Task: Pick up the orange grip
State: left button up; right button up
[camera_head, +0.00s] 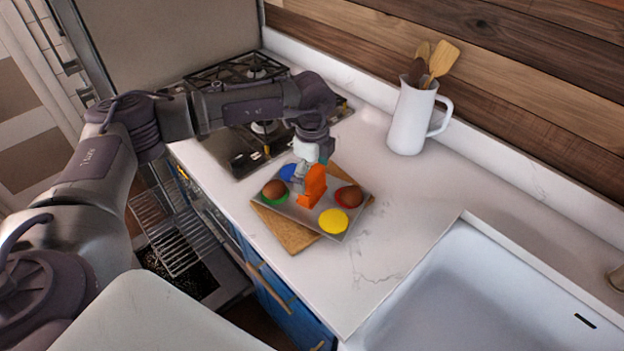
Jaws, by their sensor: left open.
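The orange grip (313,186) stands upright near the middle of a grey metal tray (299,215). My left gripper (308,178) is over the tray, right at the orange grip, with its fingers close around or beside it. The left gripper is open; whether its fingers touch the grip I cannot tell, as the fingertips are partly hidden behind it. My right gripper is not in view.
The tray lies on a wooden board (287,235) and also holds a yellow disc (333,221), a blue disc (288,171), and brown round items on green and red discs. A stove (240,150), white jug (412,118) with wooden utensils and sink (490,290) surround it.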

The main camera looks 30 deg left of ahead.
pick_arm(q)
jog(key=shift+f, duration=0.45)
jog(key=shift+c, duration=0.2)
jog(key=c, duration=0.9)
jog(key=shift+c, duration=0.2)
jog(key=shift+r, duration=0.1)
jog(key=shift+r+b, duration=0.45)
jog(key=shift+r, duration=0.05)
notch_tip(320, 180, up, 2)
jog(key=shift+r+b, duration=0.2)
jog(key=shift+b, duration=0.45)
jog(key=s+d+r+b, duration=0.3)
jog(key=s+d+r, duration=0.4)
jog(key=s, duration=0.2)
jog(key=shift+d+r+b, duration=0.25)
jog(key=shift+d+b, duration=0.05)
jog(key=shift+b, duration=0.05)
